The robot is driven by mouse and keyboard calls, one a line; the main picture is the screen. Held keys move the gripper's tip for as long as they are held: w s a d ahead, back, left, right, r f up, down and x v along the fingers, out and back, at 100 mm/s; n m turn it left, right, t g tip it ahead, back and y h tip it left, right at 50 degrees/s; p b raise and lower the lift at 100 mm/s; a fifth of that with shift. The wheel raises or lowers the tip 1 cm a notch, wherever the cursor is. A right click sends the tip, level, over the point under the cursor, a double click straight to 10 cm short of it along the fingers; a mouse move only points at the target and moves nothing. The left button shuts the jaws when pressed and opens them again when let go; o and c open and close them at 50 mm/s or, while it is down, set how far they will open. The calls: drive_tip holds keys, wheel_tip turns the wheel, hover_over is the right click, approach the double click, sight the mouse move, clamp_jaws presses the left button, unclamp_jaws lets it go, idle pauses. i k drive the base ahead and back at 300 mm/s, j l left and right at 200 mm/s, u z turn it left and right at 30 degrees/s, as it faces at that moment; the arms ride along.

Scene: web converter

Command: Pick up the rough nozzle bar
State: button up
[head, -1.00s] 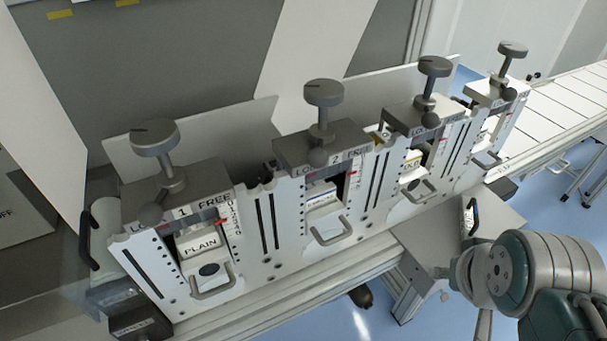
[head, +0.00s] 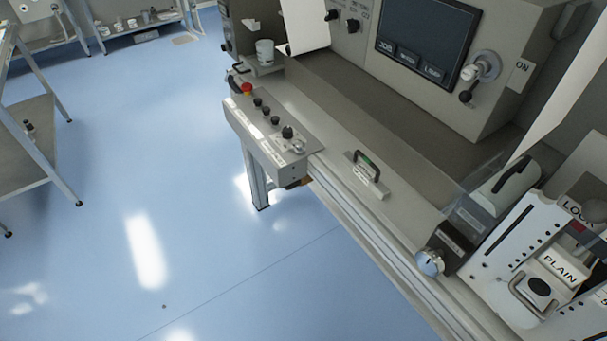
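A small grey block with a black handle and a green mark (head: 366,172) lies on the bench ledge, in the middle of the head view. Its label is too small to read, so I cannot tell whether it is the rough nozzle bar. No other thing in view is clearly marked as that bar. My gripper and arm are not in view.
The bench (head: 335,205) runs diagonally, with a control box (head: 268,130) on its front edge and a screen (head: 428,40) behind. A station with a PLAIN block (head: 563,270) stands at right. A cup (head: 264,52) stands farther back. Blue floor (head: 150,200) is open at left.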

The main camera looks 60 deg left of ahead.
sight(373, 181)
drive_tip(key=j+u, duration=0.1)
drive_tip(key=u, duration=2)
drive_tip(key=i, duration=0.8)
